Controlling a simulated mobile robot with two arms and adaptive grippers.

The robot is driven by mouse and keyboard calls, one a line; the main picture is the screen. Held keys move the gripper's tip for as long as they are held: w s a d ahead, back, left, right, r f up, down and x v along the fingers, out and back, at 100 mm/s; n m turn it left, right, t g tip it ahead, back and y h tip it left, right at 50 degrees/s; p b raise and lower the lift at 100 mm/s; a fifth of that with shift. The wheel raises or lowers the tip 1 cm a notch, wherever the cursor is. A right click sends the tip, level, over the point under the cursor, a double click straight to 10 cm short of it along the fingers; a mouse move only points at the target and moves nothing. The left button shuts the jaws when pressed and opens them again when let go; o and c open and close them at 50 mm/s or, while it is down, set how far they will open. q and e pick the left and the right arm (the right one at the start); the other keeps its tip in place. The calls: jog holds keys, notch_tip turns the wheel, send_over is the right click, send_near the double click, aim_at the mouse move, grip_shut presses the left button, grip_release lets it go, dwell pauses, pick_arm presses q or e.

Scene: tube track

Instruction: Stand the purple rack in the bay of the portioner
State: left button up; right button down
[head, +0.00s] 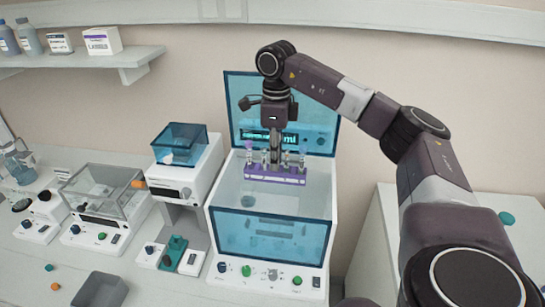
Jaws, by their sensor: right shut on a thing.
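The purple rack (272,177) with several tubes standing in it is in the upper middle of the head view. My right gripper (275,160) points down from above and is shut on the rack near its middle. The rack looks upright and is over the open top of the portioner (225,255), a white machine with blue see-through panels and a raised blue lid (325,100). I cannot tell whether the rack touches the floor of the bay. My left gripper is not in view.
Left of the portioner stand a white machine with a blue hopper (180,140) and a clear-covered box (100,192). A grey tray (99,291) lies at the front left. A shelf (85,62) with bottles and boxes is at the upper left.

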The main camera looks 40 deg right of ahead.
notch_tip(320, 180, down, 19)
jog(key=b, duration=1.3)
jog(key=shift+b, duration=0.4)
jog(key=shift+d, duration=0.1)
jog(key=shift+f+p, duration=0.25)
jog(key=shift+p, duration=0.15)
dwell(0.3)
jog(key=shift+f+b, duration=0.4)
jog(key=shift+f, duration=0.75)
dwell(1.2)
jog(key=c, duration=1.7)
grip_release()
jog(key=shift+c, duration=0.2)
jog(key=shift+r, duration=0.1)
